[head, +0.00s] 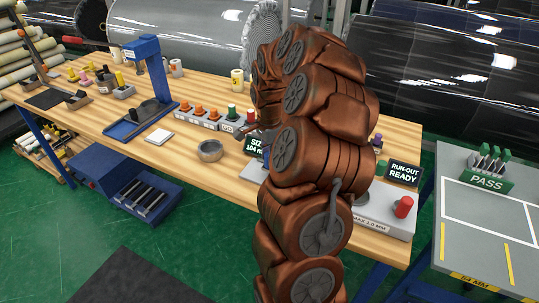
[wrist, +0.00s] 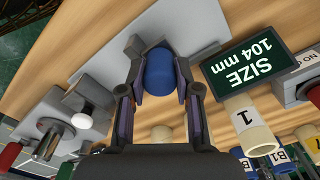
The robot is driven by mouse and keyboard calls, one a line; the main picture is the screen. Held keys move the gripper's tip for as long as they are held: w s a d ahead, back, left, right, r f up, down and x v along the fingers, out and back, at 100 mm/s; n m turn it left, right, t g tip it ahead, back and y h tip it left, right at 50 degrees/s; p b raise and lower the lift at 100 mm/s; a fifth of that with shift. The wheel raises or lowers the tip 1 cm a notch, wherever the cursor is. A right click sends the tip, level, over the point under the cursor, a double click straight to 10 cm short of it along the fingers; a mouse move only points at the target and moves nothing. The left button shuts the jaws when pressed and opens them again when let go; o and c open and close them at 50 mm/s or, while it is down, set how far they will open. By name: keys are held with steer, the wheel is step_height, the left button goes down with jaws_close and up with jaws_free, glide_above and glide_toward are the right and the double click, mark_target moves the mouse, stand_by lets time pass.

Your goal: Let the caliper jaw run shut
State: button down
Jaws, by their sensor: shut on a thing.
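In the wrist view my gripper (wrist: 160,88) is shut on a blue round knob (wrist: 159,68), with one finger on each side of it. The knob sits at the edge of a light grey plate (wrist: 175,28), beside a small grey block (wrist: 133,47); this looks like the caliper. A dark display (wrist: 256,58) beside it reads SIZE 104 mm. The display also shows partly in the head view (head: 256,146). In the head view my brown arm hides the gripper, the knob and most of the caliper. The jaw's exact position cannot be made out.
A second grey fixture with a white knob (wrist: 82,120) stands close by in the wrist view. A cream roll marked 1 (wrist: 249,128) stands near the display. In the head view a RUN-OUT READY display (head: 404,173), a red knob (head: 403,207) and a grey ring (head: 210,151) are on the bench.

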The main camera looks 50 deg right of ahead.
stand_by(0.3)
steer(key=shift+s+d+f+b, duration=0.2)
steer(key=shift+s+b, duration=0.2)
steer(key=shift+b, duration=0.55)
steer(key=shift+s+d+r+b, duration=0.15)
steer(key=shift+s+b, duration=0.45)
steer(key=shift+b, duration=0.05)
steer(key=shift+r, duration=0.1)
steer(key=c, duration=0.8)
jaws_free()
step_height(320, 180, up, 12)
